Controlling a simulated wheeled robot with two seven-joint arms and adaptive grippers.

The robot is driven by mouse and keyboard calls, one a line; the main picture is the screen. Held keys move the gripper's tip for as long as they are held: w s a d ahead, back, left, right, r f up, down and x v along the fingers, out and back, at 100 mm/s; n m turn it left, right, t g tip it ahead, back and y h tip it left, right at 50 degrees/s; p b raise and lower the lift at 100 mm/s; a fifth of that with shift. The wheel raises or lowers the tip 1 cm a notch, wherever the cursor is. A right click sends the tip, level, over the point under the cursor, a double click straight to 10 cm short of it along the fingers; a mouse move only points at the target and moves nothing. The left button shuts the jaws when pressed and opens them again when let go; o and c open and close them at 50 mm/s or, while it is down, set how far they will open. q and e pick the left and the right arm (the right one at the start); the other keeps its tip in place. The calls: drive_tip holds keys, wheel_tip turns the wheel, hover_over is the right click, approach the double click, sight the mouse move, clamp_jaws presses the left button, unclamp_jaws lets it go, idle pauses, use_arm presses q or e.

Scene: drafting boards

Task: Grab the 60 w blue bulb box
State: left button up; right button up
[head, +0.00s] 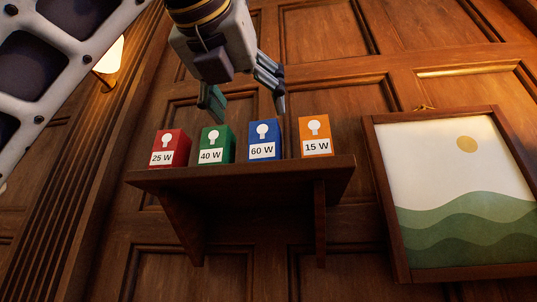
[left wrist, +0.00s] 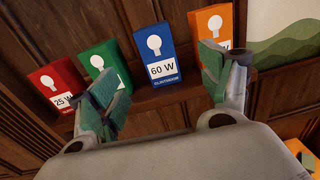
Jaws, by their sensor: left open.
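The blue 60 W bulb box (head: 263,140) stands upright on a wooden wall shelf (head: 250,171), between the green 40 W box (head: 215,144) and the orange 15 W box (head: 315,137). My left gripper (head: 243,106) reaches down from above, open and empty, its fingertips just above the green and blue boxes. In the left wrist view, the blue box (left wrist: 155,56) shows between and beyond the two spread fingers (left wrist: 160,78), apart from them. The right finger covers part of the orange box (left wrist: 209,22). My right gripper is not in view.
A red 25 W box (head: 169,149) stands at the shelf's left end. Narrow gaps separate the boxes. A framed landscape picture (head: 384,200) hangs right of the shelf. A lit wall lamp (head: 108,58) is at upper left. Wood panelling lies behind.

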sight(262, 137)
idle(0.5)
use_arm(q)
drive_tip(key=shift+p+x, duration=1.2)
drive_tip(key=shift+x, duration=3.2)
drive_tip(key=shift+w, duration=0.1)
drive_tip(key=shift+a+p+x, duration=0.2)
drive_tip(key=shift+p+x, duration=0.75)
drive_tip(key=shift+x, duration=0.6)
drive_tip(key=shift+p+x, duration=0.35)
drive_tip(key=shift+x, duration=0.6)
drive_tip(key=shift+f, duration=0.2)
drive_tip(key=c, duration=1.1)
